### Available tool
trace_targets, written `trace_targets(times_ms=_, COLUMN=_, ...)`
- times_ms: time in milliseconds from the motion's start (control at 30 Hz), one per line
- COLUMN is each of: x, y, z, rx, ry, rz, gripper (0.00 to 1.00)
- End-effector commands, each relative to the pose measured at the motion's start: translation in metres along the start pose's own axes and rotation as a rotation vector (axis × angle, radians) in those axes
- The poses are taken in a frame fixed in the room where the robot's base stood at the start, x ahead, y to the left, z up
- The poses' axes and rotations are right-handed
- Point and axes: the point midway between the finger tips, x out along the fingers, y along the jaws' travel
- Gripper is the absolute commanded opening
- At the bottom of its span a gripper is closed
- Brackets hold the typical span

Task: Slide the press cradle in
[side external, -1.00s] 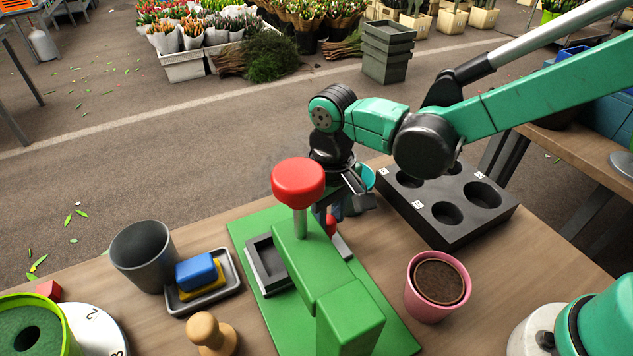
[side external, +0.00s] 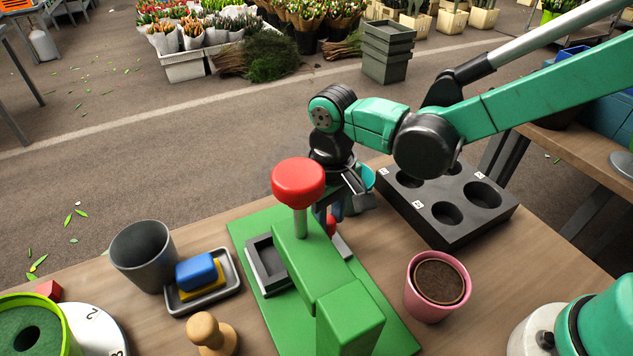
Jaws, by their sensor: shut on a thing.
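The green press (side external: 318,262) stands on a green base plate on the table, with a red knob (side external: 298,184) on a metal rod at its top. The grey press cradle (side external: 262,262), a square open frame, shows to the left of the press column; part of its right side shows beyond the column, and the middle is hidden. My gripper (side external: 335,210) is behind and right of the red knob, low beside the column. It is shut on a small red handle (side external: 331,226) on the cradle's right side; the fingertips are partly hidden by the press.
A black tray with round holes (side external: 452,232) and a pink pot of soil (side external: 438,292) stand right of the press. A grey pot (side external: 143,256), a small tray with blue and yellow blocks (side external: 232,292) and a wooden stamp (side external: 211,335) stand left.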

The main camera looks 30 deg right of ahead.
Motion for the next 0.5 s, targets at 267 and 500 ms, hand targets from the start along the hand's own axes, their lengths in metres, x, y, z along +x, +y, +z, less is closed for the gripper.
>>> trace_targets(times_ms=267, x=-0.001, y=0.001, z=0.000, rx=0.001, ry=-0.001, rz=0.002, gripper=0.00)
trace_targets(times_ms=500, x=-0.001, y=-0.006, z=0.024, rx=-0.003, ry=-0.001, rz=0.001, gripper=0.00)
